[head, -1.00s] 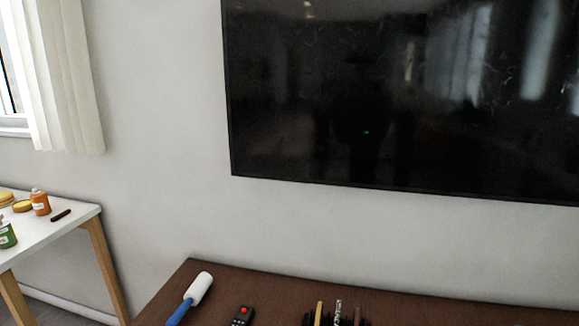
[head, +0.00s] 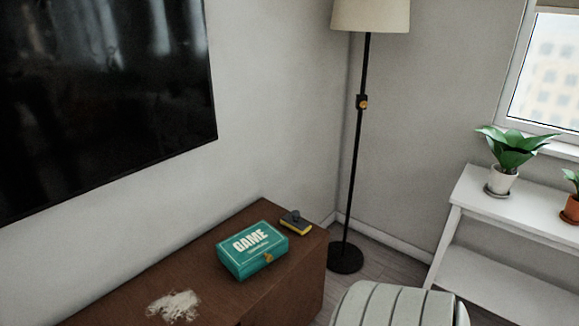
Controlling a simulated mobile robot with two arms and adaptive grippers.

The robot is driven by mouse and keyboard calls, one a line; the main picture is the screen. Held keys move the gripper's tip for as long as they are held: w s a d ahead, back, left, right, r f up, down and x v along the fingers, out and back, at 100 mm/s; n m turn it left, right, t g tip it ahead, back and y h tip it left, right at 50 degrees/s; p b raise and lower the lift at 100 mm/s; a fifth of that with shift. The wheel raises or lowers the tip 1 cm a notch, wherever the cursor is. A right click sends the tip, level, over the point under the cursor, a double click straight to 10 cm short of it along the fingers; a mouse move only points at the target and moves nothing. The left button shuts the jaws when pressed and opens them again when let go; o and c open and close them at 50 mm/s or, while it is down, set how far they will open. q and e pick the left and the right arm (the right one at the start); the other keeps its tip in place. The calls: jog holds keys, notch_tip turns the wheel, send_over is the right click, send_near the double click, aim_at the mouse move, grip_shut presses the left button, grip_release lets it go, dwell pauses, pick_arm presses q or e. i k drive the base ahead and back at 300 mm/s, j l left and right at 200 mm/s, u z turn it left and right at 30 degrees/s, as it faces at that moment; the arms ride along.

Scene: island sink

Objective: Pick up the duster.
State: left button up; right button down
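A small yellow block with a dark grey top (head: 296,222) lies at the far right end of the brown cabinet top (head: 130,290). I cannot tell whether it is the duster. No long-handled duster shows in this view. The white-headed tool with a blue handle seen earlier is out of view. Neither of my grippers shows.
A teal game box (head: 252,250) sits beside the yellow block. A whitish dusty patch (head: 174,306) lies nearer on the cabinet. A floor lamp (head: 362,150) stands behind its right end. A pale ribbed seat (head: 400,305) and white plant shelf (head: 500,205) are at right.

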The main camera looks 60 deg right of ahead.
aim_at(291, 220)
jog(key=z, duration=2)
